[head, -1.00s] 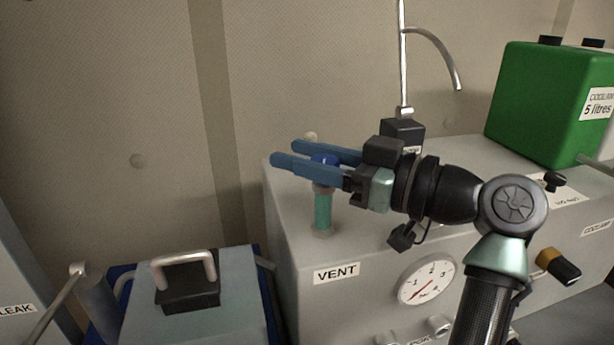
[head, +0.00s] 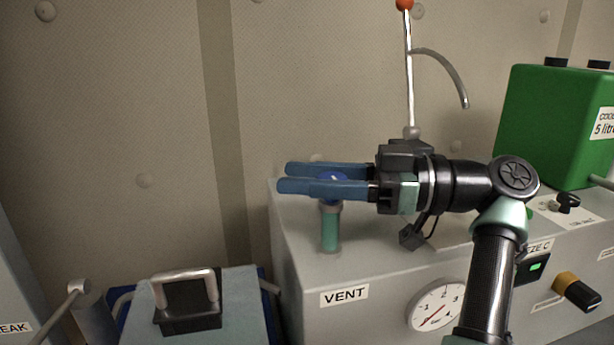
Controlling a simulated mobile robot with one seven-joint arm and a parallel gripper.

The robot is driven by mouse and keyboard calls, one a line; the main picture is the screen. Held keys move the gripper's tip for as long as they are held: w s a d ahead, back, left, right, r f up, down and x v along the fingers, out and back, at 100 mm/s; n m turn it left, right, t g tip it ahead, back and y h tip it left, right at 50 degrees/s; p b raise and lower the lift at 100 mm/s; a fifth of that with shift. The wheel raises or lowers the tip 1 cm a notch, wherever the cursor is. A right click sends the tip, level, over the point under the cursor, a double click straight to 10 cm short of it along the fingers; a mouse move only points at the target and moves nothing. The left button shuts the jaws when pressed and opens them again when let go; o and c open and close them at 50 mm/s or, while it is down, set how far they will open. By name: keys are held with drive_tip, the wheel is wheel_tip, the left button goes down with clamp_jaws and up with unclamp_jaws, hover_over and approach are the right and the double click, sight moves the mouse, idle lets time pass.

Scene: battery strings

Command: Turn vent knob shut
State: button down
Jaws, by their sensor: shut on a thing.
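The vent knob (head: 333,176) is a blue cap on top of a green upright stem (head: 331,230). It stands on the grey machine top, above a label that reads VENT (head: 344,295). My gripper (head: 308,180) reaches in from the right, with its two long blue fingers level. The fingers are shut on the knob, one on the near side and one on the far side, and their tips extend past it to the left. The near finger hides part of the knob.
A dial gauge (head: 436,306) is on the machine's front. A green coolant tank (head: 553,126) stands at the right.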

drive_tip(key=shift+f, duration=0.1)
drive_tip(key=shift+c, duration=2.2)
unclamp_jaws()
drive_tip(key=shift+a, duration=0.1)
drive_tip(key=d+b, duration=0.2)
drive_tip(key=d, duration=1.1)
drive_tip(key=shift+s, duration=0.45)
